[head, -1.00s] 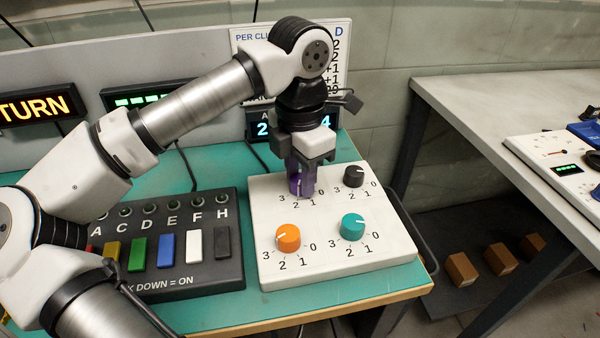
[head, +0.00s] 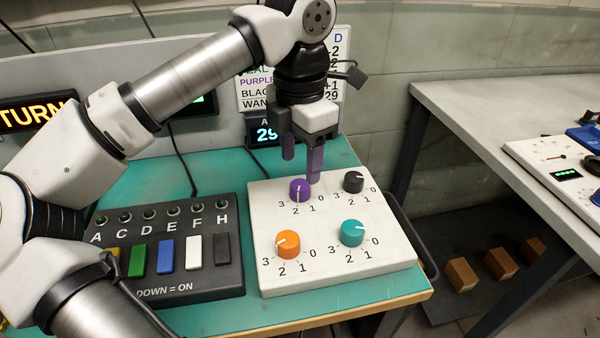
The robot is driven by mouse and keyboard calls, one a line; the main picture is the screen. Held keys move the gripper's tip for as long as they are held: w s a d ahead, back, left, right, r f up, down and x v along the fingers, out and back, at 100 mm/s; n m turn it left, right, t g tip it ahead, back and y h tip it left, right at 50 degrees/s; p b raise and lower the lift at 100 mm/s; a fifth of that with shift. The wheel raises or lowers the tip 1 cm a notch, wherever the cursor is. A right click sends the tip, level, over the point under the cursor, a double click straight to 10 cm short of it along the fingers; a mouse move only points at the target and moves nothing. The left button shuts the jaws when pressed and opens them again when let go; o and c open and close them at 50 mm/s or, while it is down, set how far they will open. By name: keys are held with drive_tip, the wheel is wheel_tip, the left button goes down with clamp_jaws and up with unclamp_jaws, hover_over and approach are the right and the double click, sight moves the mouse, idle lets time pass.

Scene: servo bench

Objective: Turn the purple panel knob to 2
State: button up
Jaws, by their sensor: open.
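The purple knob (head: 299,189) sits at the back left of the white panel (head: 335,272) in the head view. Its white pointer line faces the front and lines up with the printed 2. My gripper (head: 302,167) is open, with its two purple-tinted fingers above and behind the knob. The fingers look clear of the knob, and nothing is between them.
A black knob (head: 353,181), an orange knob (head: 287,244) and a teal knob (head: 352,232) share the panel. A black switch box (head: 190,280) with coloured switches stands to the left. A small display (head: 265,133) and a printed sheet (head: 258,92) are behind my gripper.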

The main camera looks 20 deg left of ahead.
sight(300, 184)
wheel_tip(300, 184, up, 9)
drive_tip(key=shift+f, duration=0.1)
idle(0.6)
